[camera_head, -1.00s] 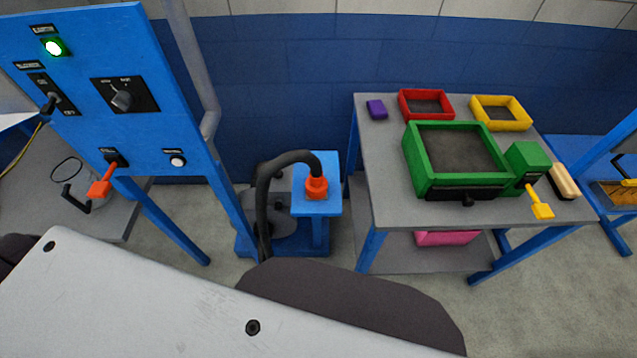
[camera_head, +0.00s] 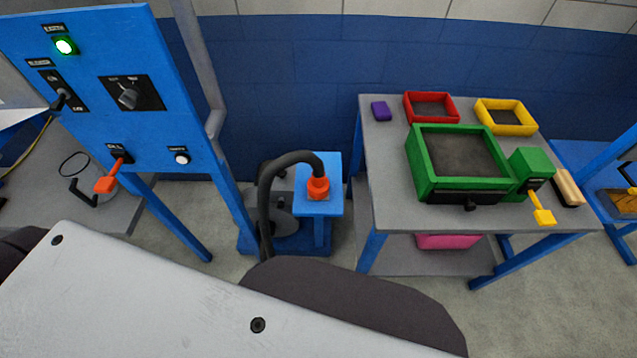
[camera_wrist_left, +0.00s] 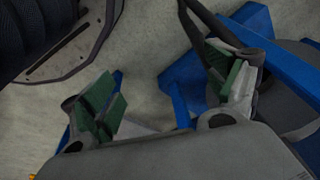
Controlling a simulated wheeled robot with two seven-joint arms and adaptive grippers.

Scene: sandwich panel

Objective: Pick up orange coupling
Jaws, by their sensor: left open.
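The orange coupling (camera_head: 318,188) sits upright on top of a small blue stand (camera_head: 331,208). A thick black hose (camera_head: 266,192) runs from its top, arches to the left and drops toward the floor. My left gripper (camera_wrist_left: 165,105) shows in the left wrist view. Its green-padded fingers are spread apart with nothing between them, over grey floor and blue metal parts. The coupling cannot be made out in that view. Neither gripper shows in the head view.
A blue control panel (camera_head: 95,100) with a lit green lamp, a knob and an orange-handled lever (camera_head: 107,184) stands at left. A grey table (camera_head: 385,150) with green, red and yellow trays stands at right. Blue posts and the hose flank the stand.

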